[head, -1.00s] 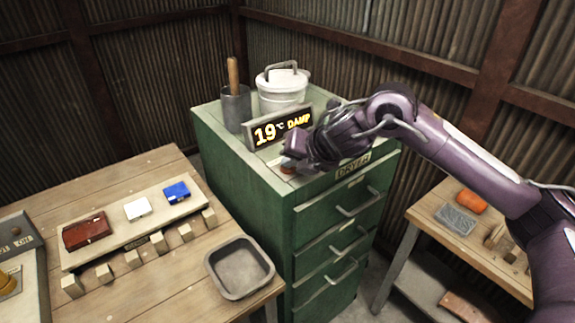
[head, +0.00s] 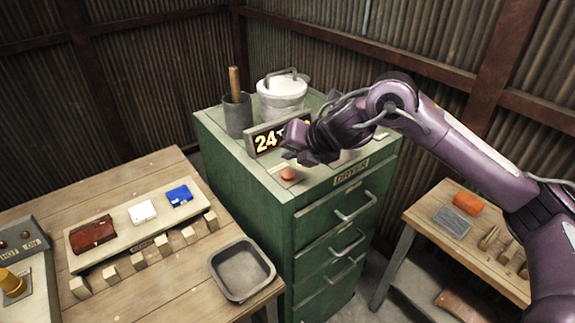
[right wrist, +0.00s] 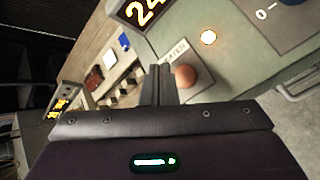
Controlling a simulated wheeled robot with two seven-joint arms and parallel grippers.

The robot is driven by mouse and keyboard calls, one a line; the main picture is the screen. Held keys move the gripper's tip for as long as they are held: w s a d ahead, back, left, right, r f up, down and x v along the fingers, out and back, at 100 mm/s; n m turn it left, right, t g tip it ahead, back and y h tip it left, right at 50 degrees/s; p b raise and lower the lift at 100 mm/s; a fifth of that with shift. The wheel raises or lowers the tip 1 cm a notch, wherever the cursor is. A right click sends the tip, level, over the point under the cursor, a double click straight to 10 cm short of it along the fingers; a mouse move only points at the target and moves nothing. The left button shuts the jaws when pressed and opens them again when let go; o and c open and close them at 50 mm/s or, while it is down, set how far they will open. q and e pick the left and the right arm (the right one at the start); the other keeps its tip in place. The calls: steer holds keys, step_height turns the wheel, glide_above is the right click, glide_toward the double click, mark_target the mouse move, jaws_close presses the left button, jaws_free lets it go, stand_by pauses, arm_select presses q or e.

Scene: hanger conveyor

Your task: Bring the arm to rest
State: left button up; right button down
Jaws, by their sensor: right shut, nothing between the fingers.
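My right arm (head: 460,150) reaches in from the right over the green dryer cabinet (head: 240,175). My right gripper (head: 290,156) is shut and empty, a little above the cabinet top. A round orange-red knob (head: 288,174) on the cabinet top sits just below the fingertips and apart from them. In the right wrist view the closed fingers (right wrist: 160,84) show beside the knob (right wrist: 185,76). The lit display (head: 264,142) reads 24, with its right part hidden behind my gripper. My left gripper is not in view.
A grey cup with a wooden handle (head: 238,112) and a white lidded pot (head: 282,98) stand behind the display. The left bench holds a grey tray (head: 213,267) and a board with small cases. The right bench holds an orange block (head: 469,203).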

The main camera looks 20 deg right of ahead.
step_height(320, 180, up, 2)
steer(key=shift+r+p, duration=0.2)
steer(key=shift+p, duration=0.5)
steer(key=shift+f, duration=0.1)
